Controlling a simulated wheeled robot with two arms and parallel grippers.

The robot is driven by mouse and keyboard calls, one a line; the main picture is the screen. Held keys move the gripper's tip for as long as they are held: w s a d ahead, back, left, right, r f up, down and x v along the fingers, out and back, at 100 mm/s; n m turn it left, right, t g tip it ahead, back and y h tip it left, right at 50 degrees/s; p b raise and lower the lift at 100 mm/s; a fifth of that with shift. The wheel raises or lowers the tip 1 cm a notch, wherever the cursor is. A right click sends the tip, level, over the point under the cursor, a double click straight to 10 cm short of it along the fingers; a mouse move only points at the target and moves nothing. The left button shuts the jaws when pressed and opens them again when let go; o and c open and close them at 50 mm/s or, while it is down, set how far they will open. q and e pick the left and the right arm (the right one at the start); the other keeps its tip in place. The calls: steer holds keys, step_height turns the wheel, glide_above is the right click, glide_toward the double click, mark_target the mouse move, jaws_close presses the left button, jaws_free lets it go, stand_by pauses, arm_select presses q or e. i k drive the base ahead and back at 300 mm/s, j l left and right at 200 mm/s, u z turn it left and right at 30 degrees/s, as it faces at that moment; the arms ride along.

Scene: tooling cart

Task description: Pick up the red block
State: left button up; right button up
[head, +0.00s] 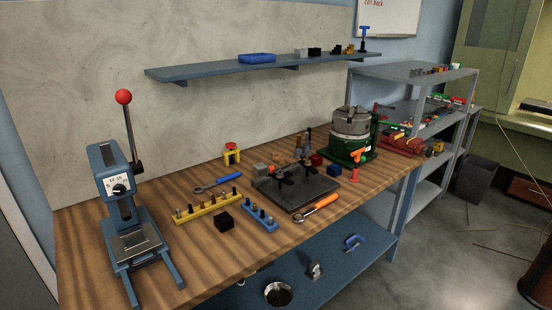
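A small dark red block (316,160) sits on the wooden workbench (180,265), toward the back. It is just left of the green base of the chuck fixture (348,135) and behind the dark fixture plate (298,190). A blue block (335,170) lies close to its right and slightly nearer. The lower part of the red block is hard to make out at this size. Neither of my grippers shows in the head view.
A blue press (118,180) with a red-knobbed lever stands at the left. A black block (224,221), a yellow holder (208,208), a blue holder (259,217) and an orange-handled tool (318,207) lie in front. A shelf (210,71) overhangs the back.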

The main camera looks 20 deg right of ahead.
mark_target(316, 160)
steer(key=i+l+u, duration=0.1)
steer(key=l+u, duration=0.35)
steer(key=l, duration=0.45)
steer(key=l+u, duration=0.45)
steer(key=l, duration=0.5)
